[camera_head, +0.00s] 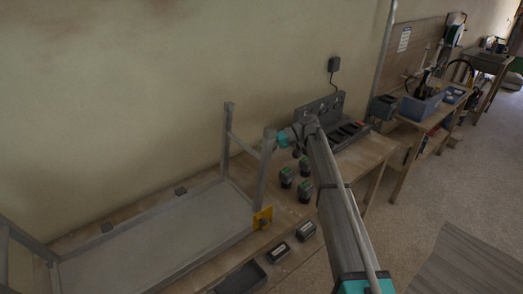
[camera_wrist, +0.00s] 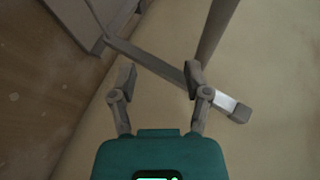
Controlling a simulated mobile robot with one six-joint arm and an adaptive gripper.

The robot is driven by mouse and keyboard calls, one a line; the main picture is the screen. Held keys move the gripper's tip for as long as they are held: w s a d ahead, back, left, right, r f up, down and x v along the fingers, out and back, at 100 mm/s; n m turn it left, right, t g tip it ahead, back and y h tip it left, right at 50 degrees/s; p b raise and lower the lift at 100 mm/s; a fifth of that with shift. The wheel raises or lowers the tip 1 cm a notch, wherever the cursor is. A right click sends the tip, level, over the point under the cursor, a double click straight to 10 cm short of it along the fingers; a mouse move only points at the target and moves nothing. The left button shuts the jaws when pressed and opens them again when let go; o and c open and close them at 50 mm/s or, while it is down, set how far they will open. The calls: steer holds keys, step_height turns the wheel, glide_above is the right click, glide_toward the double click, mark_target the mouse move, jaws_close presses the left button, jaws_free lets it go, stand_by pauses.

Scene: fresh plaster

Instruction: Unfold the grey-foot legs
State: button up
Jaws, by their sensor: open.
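An upturned folding table with a pale panel (camera_head: 165,240) lies on a wooden bench. At its right end a grey leg frame (camera_head: 265,168) stands up, with two legs and a crossbar; a yellow piece (camera_head: 262,218) sits near its base. My gripper (camera_head: 289,137) is beside the top of the nearer leg. In the wrist view my gripper (camera_wrist: 160,75) is open. A grey bar (camera_wrist: 155,62) runs diagonally past the fingertips and ends in a grey foot (camera_wrist: 240,114); the right finger overlaps it. I cannot tell whether they touch.
Several dark green-topped pieces (camera_head: 304,190) and small dark boxes (camera_head: 279,252) stand on the bench right of the table. A dark tray (camera_head: 240,279) lies in front. A dark rack (camera_head: 330,122) stands behind my arm. The wall is close behind; more benches are at right.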

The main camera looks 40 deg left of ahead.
steer(key=w+d+f+b, duration=0.3)
steer(key=w+d, duration=0.3)
steer(key=w, duration=0.1)
steer(key=shift+w+f, duration=0.2)
stand_by(1.3)
stand_by(0.5)
steer(key=s+d+f+m+t+h, duration=0.1)
steer(key=s+d+f+m+t, duration=0.15)
steer(key=d, duration=0.85)
steer(key=s+d+f+m+t+h, duration=0.1)
steer(key=d+f+m+t, duration=0.15)
steer(key=d, duration=0.95)
steer(key=s+d+f+m+t+h, duration=0.15)
steer(key=d+f, duration=0.25)
steer(key=d, duration=0.7)
steer(key=s+d+m+t+h, duration=0.1)
steer(key=s+d, duration=0.3)
steer(key=d, duration=0.5)
steer(key=s+d+f+m+t+h, duration=0.1)
steer(key=s+d, duration=0.3)
steer(key=d, duration=0.4)
steer(key=s+d+f+m+t+h, duration=0.1)
steer(key=s+d+m+t+h, duration=0.1)
steer(key=s+d, duration=0.3)
steer(key=d+m+h, duration=0.1)
steer(key=d, duration=0.3)
steer(key=shift+d+f+m, duration=0.2)
steer(key=shift+d+m, duration=0.1)
steer(key=shift+m, duration=0.05)
